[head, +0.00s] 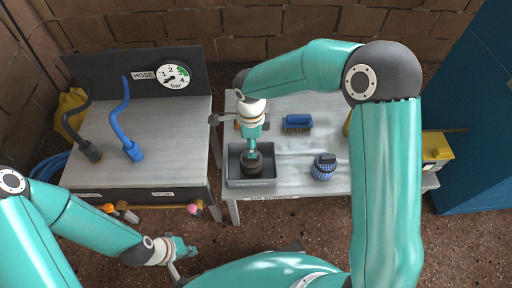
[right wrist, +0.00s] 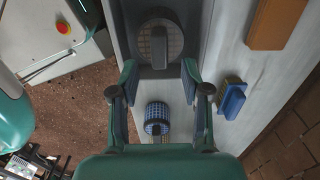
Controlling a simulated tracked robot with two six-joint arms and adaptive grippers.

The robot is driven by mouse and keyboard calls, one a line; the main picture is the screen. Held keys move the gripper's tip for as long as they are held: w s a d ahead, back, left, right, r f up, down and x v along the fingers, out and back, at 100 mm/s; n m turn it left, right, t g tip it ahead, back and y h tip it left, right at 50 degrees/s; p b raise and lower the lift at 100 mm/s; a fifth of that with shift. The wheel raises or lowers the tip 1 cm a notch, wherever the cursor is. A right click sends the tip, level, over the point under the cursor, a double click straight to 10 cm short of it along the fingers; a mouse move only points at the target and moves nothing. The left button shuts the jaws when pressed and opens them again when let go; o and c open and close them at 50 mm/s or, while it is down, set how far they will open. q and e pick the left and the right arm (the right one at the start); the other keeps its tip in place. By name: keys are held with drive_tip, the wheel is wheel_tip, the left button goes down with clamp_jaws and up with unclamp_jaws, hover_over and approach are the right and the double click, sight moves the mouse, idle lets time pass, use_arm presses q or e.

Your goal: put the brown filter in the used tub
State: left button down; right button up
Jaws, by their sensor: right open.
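The brown filter (head: 252,164), a dark round body with a bar handle, stands inside the grey tub (head: 233,170) at the left front of the right bench. In the right wrist view the filter (right wrist: 174,46) lies between the walls of the tub (right wrist: 195,18). My right gripper (head: 251,149) is above the tub, pointing down at the filter. In the right wrist view its fingers (right wrist: 158,76) are apart and hold nothing, with the filter just beyond them. My left gripper (head: 182,250) is low in front of the left bench; its jaws are too small to read.
A blue checked filter (head: 323,167) stands right of the tub. A blue brush (head: 298,122) lies behind it, and an orange-brown block (right wrist: 278,24) is further back. The left bench holds hoses (head: 129,145) and a gauge (head: 174,77). The bench between tub and brush is clear.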

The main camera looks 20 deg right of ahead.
wheel_tip(320, 180, up, 8)
drive_tip(key=p, duration=0.1)
drive_tip(key=shift+f+p, duration=0.2)
drive_tip(key=shift+p, duration=0.1)
idle(0.3)
